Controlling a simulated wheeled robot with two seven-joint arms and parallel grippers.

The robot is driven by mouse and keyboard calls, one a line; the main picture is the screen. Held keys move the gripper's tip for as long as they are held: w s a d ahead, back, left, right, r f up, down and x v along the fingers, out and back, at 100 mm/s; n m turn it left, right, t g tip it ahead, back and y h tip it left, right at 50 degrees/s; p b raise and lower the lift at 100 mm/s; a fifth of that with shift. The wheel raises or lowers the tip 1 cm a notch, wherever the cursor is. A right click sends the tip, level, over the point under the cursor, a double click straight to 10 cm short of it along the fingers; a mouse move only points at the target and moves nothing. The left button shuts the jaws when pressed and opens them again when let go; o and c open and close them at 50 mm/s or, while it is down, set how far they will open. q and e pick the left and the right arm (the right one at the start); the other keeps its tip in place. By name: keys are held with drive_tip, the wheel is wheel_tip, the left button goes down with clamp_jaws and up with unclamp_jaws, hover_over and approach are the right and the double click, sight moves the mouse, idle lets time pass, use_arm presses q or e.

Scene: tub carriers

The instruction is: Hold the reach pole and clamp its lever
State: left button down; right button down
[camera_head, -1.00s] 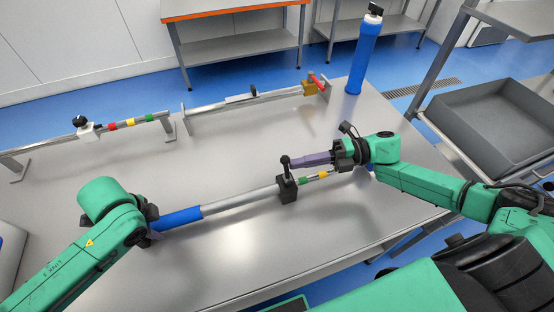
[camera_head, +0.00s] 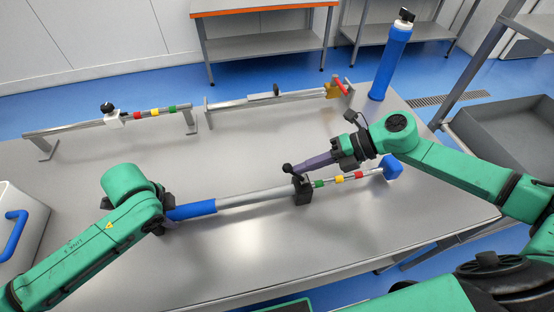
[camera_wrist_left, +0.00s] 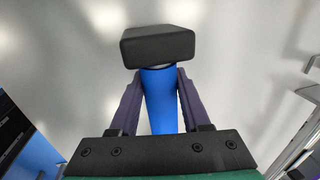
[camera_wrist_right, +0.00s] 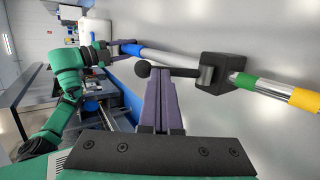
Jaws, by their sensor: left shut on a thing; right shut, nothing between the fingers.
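The reach pole lies across the front of the table, with a blue grip (camera_head: 190,210), a grey tube (camera_head: 255,197), a black clamp (camera_head: 303,192), a thin banded rod and a blue end (camera_head: 392,166). My left gripper (camera_head: 167,224) is shut on the blue grip, which also shows between its fingers in the left wrist view (camera_wrist_left: 159,100). A dark block crosses its upper end there. The clamp's lever (camera_wrist_right: 178,72) slants from the clamp toward the grip and ends in a black ball knob (camera_wrist_right: 143,68). My right gripper (camera_wrist_right: 162,82) is shut and empty beside the lever; contact is unclear.
Two poles rest on stands behind: one with a white clamp (camera_head: 114,115), one with a gold block (camera_head: 333,90). A blue cylinder (camera_head: 391,62) stands at back right, a white tub (camera_head: 22,240) at left. A grey bin (camera_head: 510,130) is beyond the right edge.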

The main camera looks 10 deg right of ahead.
sight(289, 172)
drive_tip(key=a+h, duration=0.2)
drive_tip(key=h, duration=0.1)
drive_tip(key=shift+a+f+n+h, duration=0.15)
drive_tip(key=shift+a+n+h, duration=0.15)
drive_tip(key=h, duration=0.1)
drive_tip(key=a+f+h, duration=0.1)
drive_tip(key=shift+a+h, duration=0.2)
drive_tip(key=shift+h, duration=0.2)
drive_tip(key=shift+a+f, duration=0.15)
drive_tip(key=shift+a+f+h, duration=0.3)
drive_tip(key=shift+a+f, duration=0.1)
drive_tip(key=shift+f, duration=0.15)
drive_tip(key=shift+a+f, duration=0.1)
use_arm(q)
drive_tip(key=shift+d+r, duration=0.1)
use_arm(e)
drive_tip(key=shift+s+f, duration=0.15)
drive_tip(key=a+r+v, duration=0.1)
drive_tip(key=a+v, duration=0.1)
drive_tip(key=v, duration=1.2)
drive_tip(key=shift+w+a, duration=0.35)
drive_tip(key=shift+a, duration=0.05)
